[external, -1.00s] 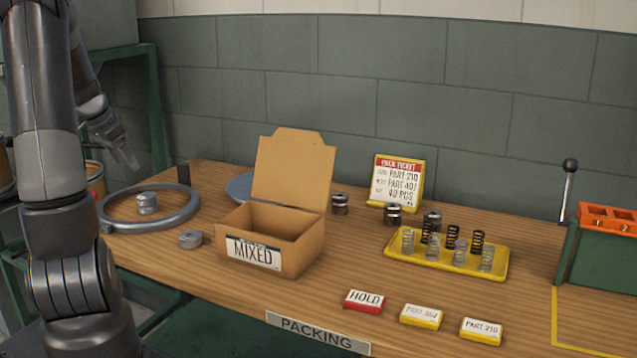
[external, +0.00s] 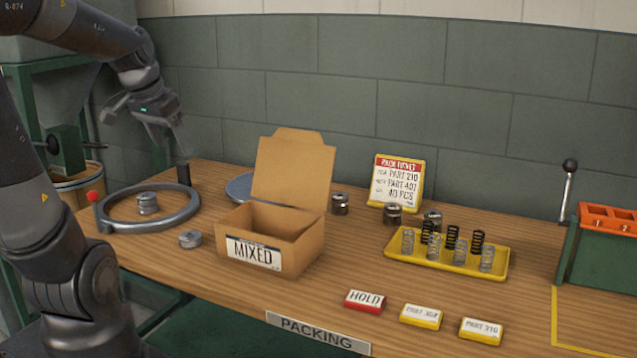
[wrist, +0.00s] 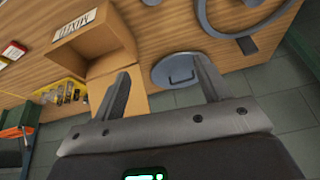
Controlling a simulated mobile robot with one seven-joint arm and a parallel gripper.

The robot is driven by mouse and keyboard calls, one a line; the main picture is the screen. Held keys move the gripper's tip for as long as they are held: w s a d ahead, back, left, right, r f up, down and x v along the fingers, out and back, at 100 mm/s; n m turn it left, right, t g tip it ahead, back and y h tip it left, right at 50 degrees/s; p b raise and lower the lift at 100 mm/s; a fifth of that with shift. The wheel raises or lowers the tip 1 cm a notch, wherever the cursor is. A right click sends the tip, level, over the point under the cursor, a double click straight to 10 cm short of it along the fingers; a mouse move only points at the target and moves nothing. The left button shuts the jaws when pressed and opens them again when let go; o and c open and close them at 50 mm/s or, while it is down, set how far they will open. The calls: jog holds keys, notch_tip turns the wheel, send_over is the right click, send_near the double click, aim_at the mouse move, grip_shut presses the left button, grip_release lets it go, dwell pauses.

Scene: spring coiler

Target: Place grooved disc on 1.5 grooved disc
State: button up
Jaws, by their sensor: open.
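A short grey metal disc (external: 190,239), grooved around its side, lies on the wooden bench left of the cardboard box. A similar, slightly taller grooved piece (external: 147,203) stands inside a large grey ring. More short metal cylinders stand behind the box and tray: one right of the box flap (external: 340,204), one by the pack ticket (external: 392,214) and one behind the springs (external: 432,218). I cannot read any size on them. My gripper (external: 167,143) is open and empty, raised above the bench's back left. In the wrist view its fingers (wrist: 158,78) are spread apart.
The open MIXED box (external: 248,254) stands mid-bench, with a round blue-grey plate (external: 239,188) behind it. The grey ring (external: 188,217) lies at left. A yellow tray (external: 470,268) holds several springs. Label blocks (external: 365,301) line the front. A lever (external: 568,190) rises at right.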

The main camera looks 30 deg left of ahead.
jog(key=s+d+n+t, duration=0.1)
jog(key=s+d, duration=0.6)
jog(key=s, duration=0.1)
jog(key=shift+s+d+r, duration=0.15)
jog(key=shift+d+r, duration=0.1)
jog(key=shift+d, duration=0.05)
dwell(0.8)
